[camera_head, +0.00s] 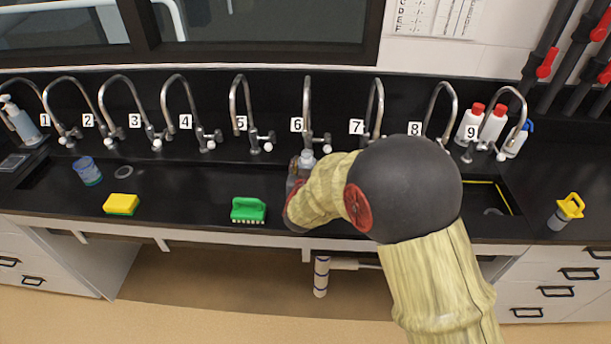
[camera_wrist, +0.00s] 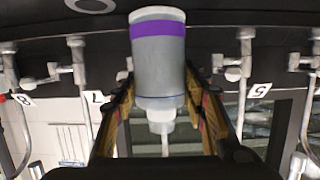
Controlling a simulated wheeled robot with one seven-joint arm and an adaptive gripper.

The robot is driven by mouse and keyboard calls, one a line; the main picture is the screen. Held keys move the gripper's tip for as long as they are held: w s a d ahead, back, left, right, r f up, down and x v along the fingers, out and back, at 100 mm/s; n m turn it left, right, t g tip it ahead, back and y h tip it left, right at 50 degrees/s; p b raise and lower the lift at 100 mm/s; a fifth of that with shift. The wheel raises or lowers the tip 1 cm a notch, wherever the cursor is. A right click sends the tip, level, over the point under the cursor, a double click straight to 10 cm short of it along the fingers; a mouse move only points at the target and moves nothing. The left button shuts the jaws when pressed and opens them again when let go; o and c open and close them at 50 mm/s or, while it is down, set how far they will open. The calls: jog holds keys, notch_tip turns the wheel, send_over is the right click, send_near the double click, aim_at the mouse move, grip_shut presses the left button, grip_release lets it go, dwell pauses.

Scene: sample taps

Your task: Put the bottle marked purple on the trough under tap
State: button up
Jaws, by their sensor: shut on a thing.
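The bottle (camera_wrist: 160,70) is grey and translucent with a purple band near its base and a pale cap. It appears upside down in the wrist view because that view is inverted. My gripper (camera_wrist: 162,88) is shut on it, a finger along each side. In the head view the bottle's pale top (camera_head: 307,157) shows just below the tap marked 6 (camera_head: 306,110). My wrist hides most of its body. The black trough (camera_head: 180,190) runs along under the row of taps. Whether the bottle's base touches the trough cannot be told.
Red-capped bottles (camera_head: 470,124) stand at the back right. Curved taps line the back.

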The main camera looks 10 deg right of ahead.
jog(key=shift+w+a+f+b, duration=0.1)
jog(key=shift+f+b, duration=0.15)
jog(key=shift+f, duration=0.65)
jog(key=shift+w+a+f+b, duration=0.1)
jog(key=shift+f+b, duration=0.15)
jog(key=shift+f, duration=0.65)
jog(key=shift+f, duration=0.1)
jog(key=o, duration=1.1)
jog(key=shift+s, duration=0.1)
jog(key=shift+o, duration=0.8)
